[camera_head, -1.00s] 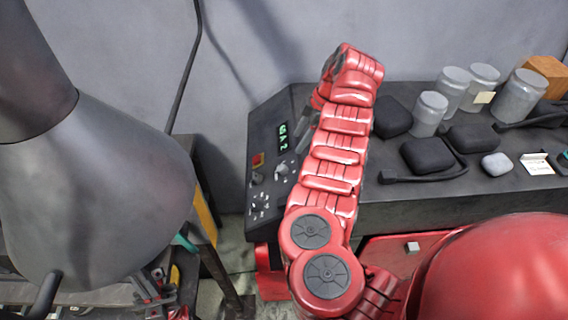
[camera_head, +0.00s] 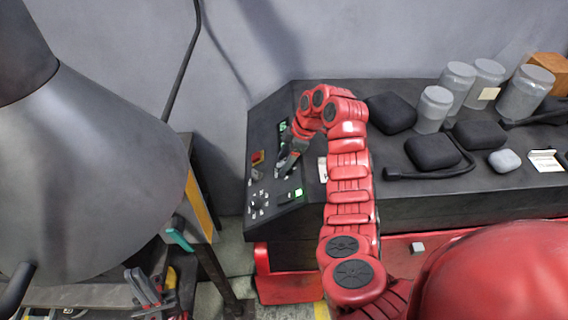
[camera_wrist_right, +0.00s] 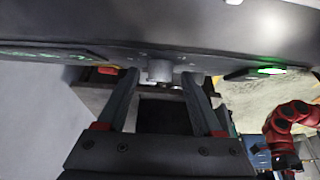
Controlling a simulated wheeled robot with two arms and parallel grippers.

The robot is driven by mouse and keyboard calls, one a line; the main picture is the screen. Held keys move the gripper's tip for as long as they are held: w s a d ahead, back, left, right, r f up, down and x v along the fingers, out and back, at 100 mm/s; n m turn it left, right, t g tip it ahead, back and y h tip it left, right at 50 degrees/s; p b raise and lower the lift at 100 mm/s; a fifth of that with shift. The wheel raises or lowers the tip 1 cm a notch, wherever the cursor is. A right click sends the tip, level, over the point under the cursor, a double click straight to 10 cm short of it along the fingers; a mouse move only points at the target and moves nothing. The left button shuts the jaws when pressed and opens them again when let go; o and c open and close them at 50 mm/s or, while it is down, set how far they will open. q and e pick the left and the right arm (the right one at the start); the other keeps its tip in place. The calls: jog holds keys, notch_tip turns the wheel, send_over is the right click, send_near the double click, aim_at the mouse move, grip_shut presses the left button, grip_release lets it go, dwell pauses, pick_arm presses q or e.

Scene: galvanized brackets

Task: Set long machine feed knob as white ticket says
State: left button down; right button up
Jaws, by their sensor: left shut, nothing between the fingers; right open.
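The long machine (camera_head: 430,206) has a dark body, with a control panel at its left end. My right gripper (camera_head: 288,164) is at this panel. In the right wrist view its open fingers (camera_wrist_right: 160,84) stand on either side of a grey knob (camera_wrist_right: 160,70); contact cannot be told. The knob's setting and marks are unreadable. A white ticket (camera_head: 545,160) lies on the right of the machine top, and a white card (camera_head: 323,169) is beside my right arm; their writing is unreadable. My left gripper (camera_wrist_right: 286,160) shows small and shut beyond, in the right wrist view.
A marked dial (camera_head: 259,202), a red button (camera_head: 257,157) and a lit green patch (camera_head: 298,192) surround the gripper. The green display (camera_head: 283,128) is partly hidden. Grey jars (camera_head: 457,88) and black cases (camera_head: 433,152) stand right. A grey lamp shade (camera_head: 95,185) fills the left.

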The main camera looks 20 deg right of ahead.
grip_shut()
dwell(0.4)
jog(key=shift+f, duration=0.15)
